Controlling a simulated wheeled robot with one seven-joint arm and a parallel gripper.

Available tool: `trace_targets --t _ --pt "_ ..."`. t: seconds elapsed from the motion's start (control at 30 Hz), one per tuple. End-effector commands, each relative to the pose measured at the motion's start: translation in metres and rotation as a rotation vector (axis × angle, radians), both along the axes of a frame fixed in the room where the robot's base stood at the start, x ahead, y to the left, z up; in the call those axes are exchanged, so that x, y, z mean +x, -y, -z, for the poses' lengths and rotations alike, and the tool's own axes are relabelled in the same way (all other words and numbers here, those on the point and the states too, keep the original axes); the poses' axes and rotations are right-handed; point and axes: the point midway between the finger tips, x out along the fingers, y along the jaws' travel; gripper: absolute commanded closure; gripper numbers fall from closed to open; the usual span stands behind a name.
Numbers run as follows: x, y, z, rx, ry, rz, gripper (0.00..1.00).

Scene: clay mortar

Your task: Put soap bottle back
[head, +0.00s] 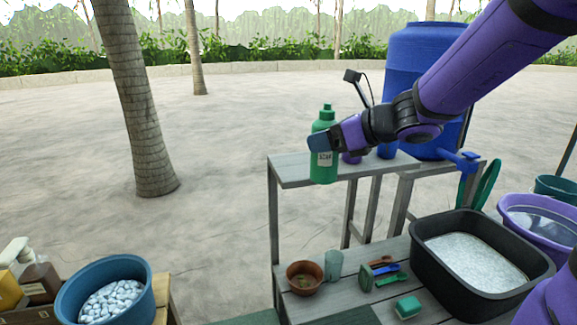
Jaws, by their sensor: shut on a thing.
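The green soap bottle (325,167) has a white label and a green cap, and stands upright near the left end of the raised grey shelf (291,171). My gripper (322,142) reaches in from the right and is shut on the upper part of the bottle, with one finger across its front. The bottle's base overlaps the shelf's front edge in the picture, and I cannot tell whether it rests on the shelf or is held just off it.
A blue barrel (415,60) with a tap stands behind the shelf. Below are a black basin (425,275), a brown bowl (305,289), a clear cup (333,262) and a green sponge (408,306). A blue tub of pebbles (70,300) is at lower left.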

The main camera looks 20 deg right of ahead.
Motion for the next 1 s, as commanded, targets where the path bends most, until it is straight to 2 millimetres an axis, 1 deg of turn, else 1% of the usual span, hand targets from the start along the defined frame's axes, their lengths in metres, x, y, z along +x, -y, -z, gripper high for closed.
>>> trace_targets --t 0.03,0.13,0.2,0.27,0.37,0.8,0.9,1.0 --pt "-0.004 -0.001 -0.004 0.0 0.007 0.001 0.73" --pt "-0.009 -0.002 -0.007 -0.001 0.011 0.003 0.73" --pt "-0.007 -0.003 -0.008 0.0 0.012 0.003 0.73" --pt "-0.001 -0.003 -0.008 0.0 0.012 0.003 0.73" --pt "0.016 -0.003 -0.006 0.001 0.011 0.004 0.73" --pt "0.109 -0.005 0.003 0.001 0.011 0.004 0.73" --pt "0.126 -0.006 0.004 0.001 0.011 0.004 0.73" --pt "0.136 -0.007 0.005 0.001 0.012 0.002 0.73"
